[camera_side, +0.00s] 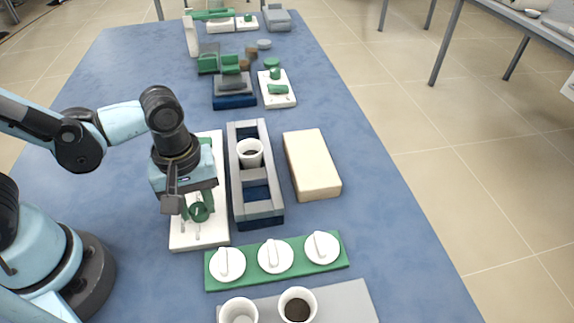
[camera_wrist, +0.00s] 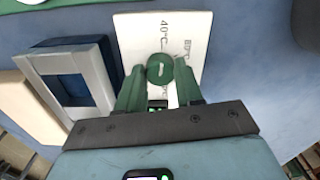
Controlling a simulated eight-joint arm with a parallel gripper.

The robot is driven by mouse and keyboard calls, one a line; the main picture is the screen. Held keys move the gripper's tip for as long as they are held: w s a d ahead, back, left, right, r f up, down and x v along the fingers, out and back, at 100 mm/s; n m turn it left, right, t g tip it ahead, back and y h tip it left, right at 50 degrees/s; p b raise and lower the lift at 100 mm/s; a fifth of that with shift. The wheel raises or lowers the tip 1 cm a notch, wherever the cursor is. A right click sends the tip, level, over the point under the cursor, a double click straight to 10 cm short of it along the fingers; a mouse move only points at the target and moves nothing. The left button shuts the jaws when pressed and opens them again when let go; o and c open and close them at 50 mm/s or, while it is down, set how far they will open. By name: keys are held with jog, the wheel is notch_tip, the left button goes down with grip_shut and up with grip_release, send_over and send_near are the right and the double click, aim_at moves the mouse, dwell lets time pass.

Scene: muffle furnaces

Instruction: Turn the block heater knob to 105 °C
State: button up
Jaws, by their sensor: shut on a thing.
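Printed labels show on the panel, one reading 40 °C; another is partly legible, and others are hidden. In the side view the knob (camera_side: 200,212) is near the front of the white panel (camera_side: 185,242). My gripper (camera_wrist: 159,76) is shut on the knob, with its green fingers on either side. It points down at the panel in the side view (camera_side: 197,206). The exact knob setting cannot be read.
A grey and blue two-bay block (camera_side: 236,182) holding a white cup (camera_side: 250,153) stands right beside the panel. A beige box (camera_side: 311,164) lies farther right. A green strip (camera_side: 300,272) with white lids (camera_side: 276,256) and more cups (camera_side: 297,304) are in front. The table's right side is clear.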

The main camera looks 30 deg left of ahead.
jog(key=m, duration=0.5)
jog(key=shift+m, duration=0.3)
jog(key=m, duration=1)
jog(key=shift+a+m, duration=0.1)
jog(key=shift+m, duration=0.3)
jog(key=m, duration=0.5)
jog(key=shift+m, duration=0.3)
jog(key=o, duration=1)
jog(key=shift+o, duration=0.2)
jog(key=shift+r, duration=0.1)
